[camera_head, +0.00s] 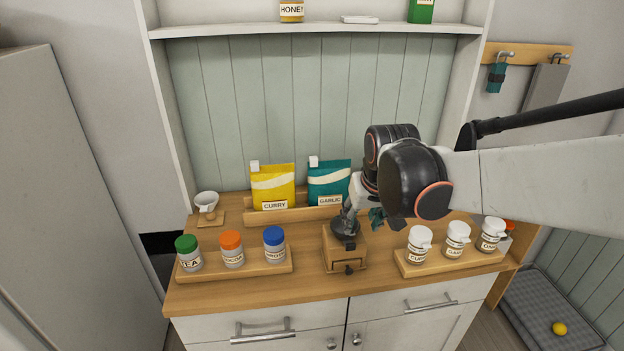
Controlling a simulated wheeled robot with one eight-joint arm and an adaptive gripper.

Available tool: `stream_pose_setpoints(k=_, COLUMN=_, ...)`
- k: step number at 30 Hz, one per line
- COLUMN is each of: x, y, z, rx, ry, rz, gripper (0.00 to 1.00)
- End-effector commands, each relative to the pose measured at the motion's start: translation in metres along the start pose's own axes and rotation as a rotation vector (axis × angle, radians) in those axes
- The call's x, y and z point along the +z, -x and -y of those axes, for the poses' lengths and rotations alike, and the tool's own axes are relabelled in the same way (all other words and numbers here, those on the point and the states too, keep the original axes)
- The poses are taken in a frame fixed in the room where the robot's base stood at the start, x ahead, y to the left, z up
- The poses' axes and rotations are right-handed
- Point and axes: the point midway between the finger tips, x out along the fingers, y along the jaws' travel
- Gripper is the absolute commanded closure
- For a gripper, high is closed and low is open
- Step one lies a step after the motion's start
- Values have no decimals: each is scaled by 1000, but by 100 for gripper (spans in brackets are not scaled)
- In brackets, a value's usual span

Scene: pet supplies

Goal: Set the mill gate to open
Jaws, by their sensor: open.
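The mill (345,259) is a small wooden box with a dark knob low on its front. It stands on the wooden counter between the two jar trays. Dark parts crowd its top, and I cannot clearly separate the mill's upper metal from my gripper (348,228). My gripper comes down from the upper right, over or just behind the mill's top, and is open. Whether it touches the mill is unclear. The gate and its setting cannot be made out. My arm hides the area behind and right of the mill.
A tray (235,271) of capped jars is left of the mill, and a tray (450,262) of white-lidded jars is right. Yellow curry (272,184) and teal garlic (328,176) bags stand behind. A white cup (206,199) is back left. The shelf (315,30) overhangs the back.

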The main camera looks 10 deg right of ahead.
Motion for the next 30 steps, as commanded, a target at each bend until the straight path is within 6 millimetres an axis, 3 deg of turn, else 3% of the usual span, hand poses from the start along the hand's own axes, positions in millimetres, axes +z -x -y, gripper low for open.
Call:
stream_pose_setpoints(k=18, x=1, y=-110, z=0, rx=0, ry=0, rz=-1, gripper=57)
stream_pose_setpoints(k=24, x=0, y=-129, z=0, rx=0, ry=0, rz=-1, gripper=57)
stream_pose_setpoints(k=30, x=0, y=-133, z=0, rx=0, ry=0, rz=-1, gripper=57)
